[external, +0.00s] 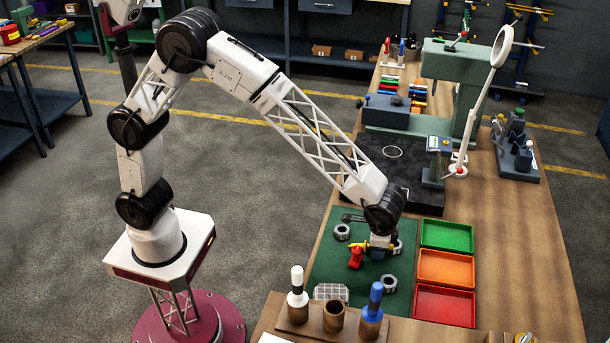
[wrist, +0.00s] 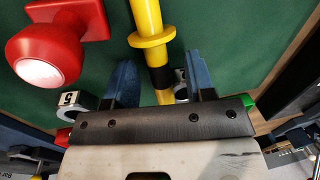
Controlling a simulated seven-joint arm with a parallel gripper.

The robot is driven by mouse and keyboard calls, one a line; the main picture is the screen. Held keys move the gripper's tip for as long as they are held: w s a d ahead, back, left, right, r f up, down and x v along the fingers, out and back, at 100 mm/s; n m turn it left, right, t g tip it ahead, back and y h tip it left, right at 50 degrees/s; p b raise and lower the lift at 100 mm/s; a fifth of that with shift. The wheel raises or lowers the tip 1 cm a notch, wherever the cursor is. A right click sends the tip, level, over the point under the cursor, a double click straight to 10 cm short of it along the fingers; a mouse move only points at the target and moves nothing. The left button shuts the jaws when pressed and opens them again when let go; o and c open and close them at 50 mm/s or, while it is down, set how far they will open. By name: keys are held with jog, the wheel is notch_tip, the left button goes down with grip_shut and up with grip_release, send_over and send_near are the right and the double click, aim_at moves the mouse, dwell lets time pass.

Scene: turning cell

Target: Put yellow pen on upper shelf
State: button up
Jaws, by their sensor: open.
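A yellow rod-shaped piece with a collar and a black band, likely the yellow pen (wrist: 148,18), extends between my gripper's fingers in the wrist view. It is yellow again below the band. In the external view a bit of yellow (external: 366,244) shows beside the fingers. My gripper (wrist: 160,75) is open, with a blue finger on each side of the rod and gaps visible. In the external view my gripper (external: 380,250) is low over the green mat (external: 327,270). I cannot tell which surface is the upper shelf.
A red knobbed piece (wrist: 50,52) lies close to the left finger. Grey nuts (external: 388,283) lie on the mat. Green, orange and red trays (external: 446,268) stand to the right. A wooden holder (external: 297,316) with handled tools is in front. A green machine (external: 455,75) stands behind.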

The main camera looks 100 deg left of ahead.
grip_shut()
dwell(0.3)
jog(key=shift+r, duration=0.2)
jog(key=shift+r, duration=0.5)
jog(key=shift+s+r, duration=0.2)
jog(key=shift+r, duration=0.4)
jog(key=shift+s+r, duration=0.2)
jog(key=shift+r, duration=0.35)
jog(key=s, duration=0.5)
jog(key=s+r, duration=0.1)
jog(key=s, duration=0.9)
jog(key=shift+s+a+r, duration=0.1)
jog(key=shift+a+r, duration=0.1)
